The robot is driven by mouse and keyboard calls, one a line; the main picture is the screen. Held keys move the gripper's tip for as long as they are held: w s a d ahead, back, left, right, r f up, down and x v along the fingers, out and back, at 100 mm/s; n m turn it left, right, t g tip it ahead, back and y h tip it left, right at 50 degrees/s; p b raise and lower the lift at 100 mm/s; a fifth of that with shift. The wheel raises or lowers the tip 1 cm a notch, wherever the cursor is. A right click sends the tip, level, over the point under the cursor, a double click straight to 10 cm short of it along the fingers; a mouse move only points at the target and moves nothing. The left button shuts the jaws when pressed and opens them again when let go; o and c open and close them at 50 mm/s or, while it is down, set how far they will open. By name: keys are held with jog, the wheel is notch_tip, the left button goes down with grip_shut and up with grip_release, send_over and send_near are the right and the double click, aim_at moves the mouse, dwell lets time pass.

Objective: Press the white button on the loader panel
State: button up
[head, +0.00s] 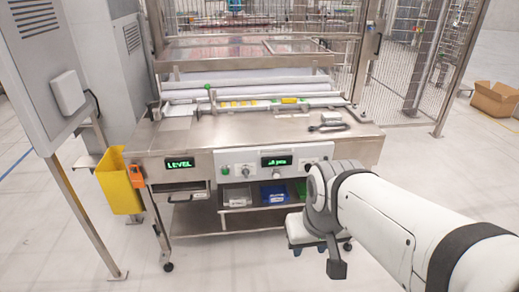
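The loader panel (258,176) is a pale strip on the front of the steel loader table. It carries a green-lit display (277,161), a green button (225,170) at its left, and small light-coloured controls (247,170). The controls are too small to tell for certain which is the white button. My white arm comes in from the right and overlaps the panel's right end. My gripper (336,262) is at the arm's grey end, below and right of the panel, apart from the display. Its fingers cannot be made out.
A yellow bin (120,182) and orange device (137,176) hang at the table's left corner. A shelf below holds a blue bin (274,194). A cardboard box (495,99) lies far right. Floor in front is clear.

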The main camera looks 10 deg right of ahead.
grip_shut()
dwell(1.6)
